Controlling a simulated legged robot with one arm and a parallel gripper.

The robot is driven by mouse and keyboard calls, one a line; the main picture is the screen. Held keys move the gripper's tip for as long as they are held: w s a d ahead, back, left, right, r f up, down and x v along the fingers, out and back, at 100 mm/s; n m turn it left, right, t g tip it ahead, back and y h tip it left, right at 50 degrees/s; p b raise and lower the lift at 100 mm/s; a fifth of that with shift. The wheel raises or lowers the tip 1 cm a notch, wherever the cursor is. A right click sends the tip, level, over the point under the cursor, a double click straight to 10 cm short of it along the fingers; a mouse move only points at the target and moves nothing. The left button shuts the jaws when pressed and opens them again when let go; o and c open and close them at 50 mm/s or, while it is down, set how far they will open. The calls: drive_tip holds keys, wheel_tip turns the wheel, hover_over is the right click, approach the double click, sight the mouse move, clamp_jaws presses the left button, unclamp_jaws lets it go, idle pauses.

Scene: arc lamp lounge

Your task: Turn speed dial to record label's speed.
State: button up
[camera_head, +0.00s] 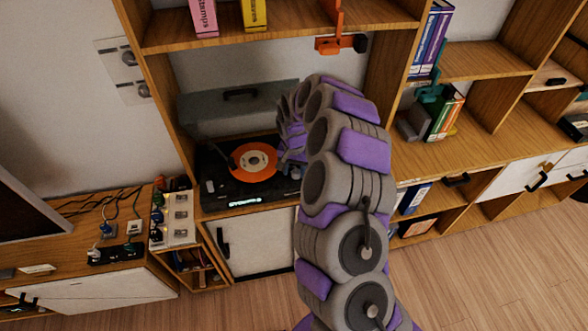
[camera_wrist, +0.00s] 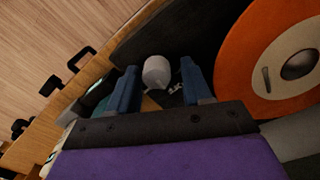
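The black turntable (camera_head: 215,188) sits in a wooden shelf bay with its grey lid (camera_head: 225,112) raised. An orange record (camera_head: 240,168) lies on it; its pale centre label (camera_head: 254,159) is too small to read. The record also fills the upper right of the wrist view (camera_wrist: 255,65). A pale grey rounded knob (camera_wrist: 157,70), possibly the speed dial, shows in the wrist view. My gripper (camera_wrist: 160,76) has its blue fingers apart, one on each side of the knob in the picture, with gaps visible. In the head view my arm hides the gripper and the knob.
A small lit display (camera_head: 245,200) glows on the turntable's front edge. The shelf's right upright (camera_head: 390,85) and upper board (camera_head: 280,38) enclose the bay. An orange clamp-like object (camera_head: 341,44) hangs above my arm. A white-fronted cabinet (camera_head: 260,245) is below.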

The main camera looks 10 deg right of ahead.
drive_tip(key=shift+d, duration=0.4)
drive_tip(key=shift+c, duration=1.4)
drive_tip(key=shift+a, duration=0.2)
drive_tip(key=c, duration=0.5)
drive_tip(key=shift+c, duration=0.2)
